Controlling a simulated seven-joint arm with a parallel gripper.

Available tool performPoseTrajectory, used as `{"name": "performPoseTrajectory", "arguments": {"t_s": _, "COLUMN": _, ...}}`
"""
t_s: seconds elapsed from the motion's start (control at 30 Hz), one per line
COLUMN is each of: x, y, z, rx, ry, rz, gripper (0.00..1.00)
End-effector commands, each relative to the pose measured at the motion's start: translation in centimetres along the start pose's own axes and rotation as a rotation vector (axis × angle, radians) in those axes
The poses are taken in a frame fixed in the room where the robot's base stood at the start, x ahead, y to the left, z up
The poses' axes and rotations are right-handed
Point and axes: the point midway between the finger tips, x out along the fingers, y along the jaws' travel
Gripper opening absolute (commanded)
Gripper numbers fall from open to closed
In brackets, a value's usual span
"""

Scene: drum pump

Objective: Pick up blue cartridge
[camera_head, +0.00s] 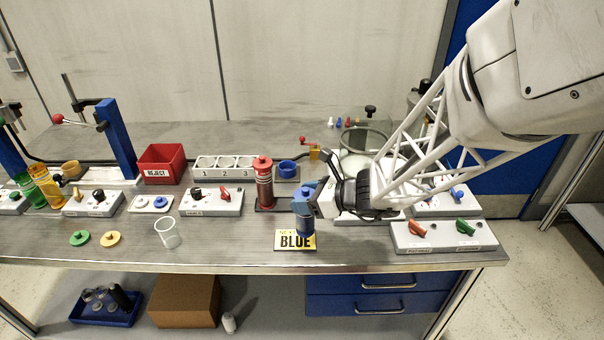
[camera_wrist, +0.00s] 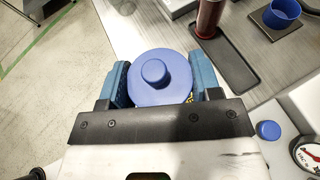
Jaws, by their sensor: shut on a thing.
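The blue cartridge (camera_head: 305,222) is upright near the front edge of the bench, just behind the yellow and white card reading BLUE (camera_head: 295,241). My gripper (camera_head: 306,200) comes in from the right and its jaws are shut on the cartridge. In the wrist view the cartridge's round blue top with a knob (camera_wrist: 158,78) sits between the two blue fingers of my gripper (camera_wrist: 160,85). The cartridge's lower end is at the card, and I cannot tell whether it touches it or is slightly lifted.
A red cartridge (camera_head: 264,185) stands on a dark tray behind and left. A control box (camera_head: 212,202) lies left, and another with red and green switches (camera_head: 440,236) lies right. A clear cup (camera_head: 167,234) stands near the front edge. The bench between cup and card is clear.

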Motion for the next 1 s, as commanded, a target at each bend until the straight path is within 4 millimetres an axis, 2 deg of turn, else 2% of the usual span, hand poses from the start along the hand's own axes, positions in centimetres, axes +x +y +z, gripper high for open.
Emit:
{"name": "performPoseTrajectory", "arguments": {"t_s": 0.77, "x": -0.1, "y": 0.1, "z": 0.1, "rx": -0.001, "ry": -0.001, "rz": 0.001, "gripper": 0.17}}
{"name": "performPoseTrajectory", "arguments": {"t_s": 1.0, "x": 0.8, "y": -0.5, "z": 2.1, "rx": -0.01, "ry": -0.001, "rz": 0.016, "gripper": 0.17}}
